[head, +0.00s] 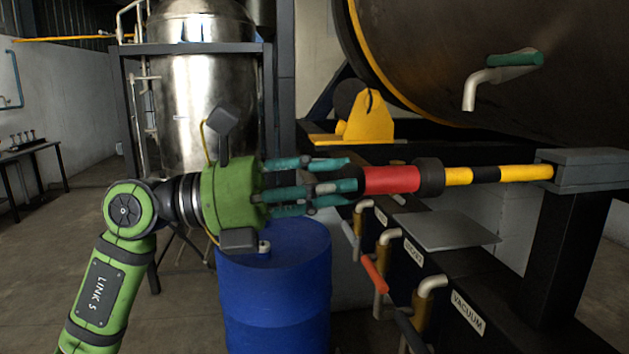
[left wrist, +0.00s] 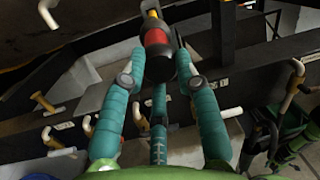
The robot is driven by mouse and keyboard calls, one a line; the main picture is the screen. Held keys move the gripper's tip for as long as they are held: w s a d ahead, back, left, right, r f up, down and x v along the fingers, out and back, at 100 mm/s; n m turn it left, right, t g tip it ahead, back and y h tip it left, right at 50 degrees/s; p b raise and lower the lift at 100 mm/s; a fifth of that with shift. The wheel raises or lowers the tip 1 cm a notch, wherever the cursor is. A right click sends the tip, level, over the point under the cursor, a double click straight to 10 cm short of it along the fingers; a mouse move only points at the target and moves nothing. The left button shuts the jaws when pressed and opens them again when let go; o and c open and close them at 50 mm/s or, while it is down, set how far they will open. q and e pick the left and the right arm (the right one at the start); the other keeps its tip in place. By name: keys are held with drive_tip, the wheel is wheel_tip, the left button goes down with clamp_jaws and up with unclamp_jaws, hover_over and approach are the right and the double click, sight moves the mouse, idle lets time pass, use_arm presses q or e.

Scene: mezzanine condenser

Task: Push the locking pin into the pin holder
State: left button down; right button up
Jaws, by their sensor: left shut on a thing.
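The locking pin (head: 390,180) has a red grip, a black collar and a yellow-and-black striped shaft. It lies roughly level and points right. My left gripper (head: 350,186) has its teal fingers shut around the pin's left end. In the left wrist view the pin's red grip and dark end (left wrist: 158,42) show between the fingers of my left gripper (left wrist: 160,75). The pin holder (head: 585,172) is a grey block on a dark post. The yellow tip meets the holder's left side; I cannot tell how deep it sits. My right gripper is not in view.
A blue drum (head: 272,290) stands below my left gripper. Pipe valves, one with a red handle (head: 375,273), and a grey plate (head: 445,230) lie below the pin. The large dark vessel (head: 440,60) with a green-handled lever (head: 515,60) hangs above.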

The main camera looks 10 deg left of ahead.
use_arm(q)
drive_tip(key=p, duration=0.1)
approach(462, 176)
drive_tip(key=shift+a+r, duration=0.45)
drive_tip(key=shift+a, duration=0.1)
drive_tip(key=shift+d, duration=0.2)
idle(0.8)
drive_tip(key=shift+w+f+p+x, duration=0.2)
drive_tip(key=shift+p+x, duration=0.2)
drive_tip(key=shift+x, duration=1.5)
drive_tip(key=shift+w+f+p+x, duration=0.25)
drive_tip(key=shift+p+x, duration=0.2)
drive_tip(key=shift+x, duration=1.45)
drive_tip(key=shift+w+f+p+x, duration=0.2)
drive_tip(key=shift+p+x, duration=0.2)
drive_tip(key=shift+x, duration=1.5)
drive_tip(key=c, duration=0.8)
unclamp_jaws()
drive_tip(key=shift+c, duration=0.2)
drive_tip(key=shift+s+a, duration=0.1)
